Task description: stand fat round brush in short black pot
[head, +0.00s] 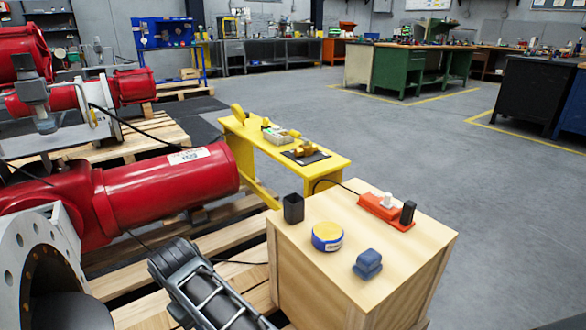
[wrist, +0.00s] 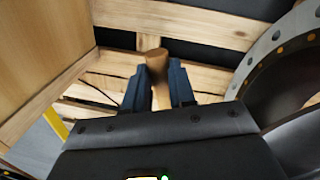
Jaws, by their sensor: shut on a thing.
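The short black pot (head: 293,209) is a small dark open-topped container standing upright on the top of a wooden crate, near its back left corner. In the wrist view my gripper (wrist: 157,78) is shut on a tan, wooden-looking piece, taken to be the fat round brush (wrist: 154,62). It is held between the two dark blue fingers, its rounded end showing past them. The bristles cannot be made out. My gripper is over the pallet boards beside the crate, away from the pot. In the head view only my dark arm shows at the bottom; the fingers are not visible.
The crate top (head: 305,236) also bears a blue-and-yellow round tin (head: 327,236), a blue block-shaped item (head: 368,264) and a red power strip (head: 386,211). A large flange (wrist: 262,68) lies right of my gripper, and the crate side (wrist: 40,50) rises on the left.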

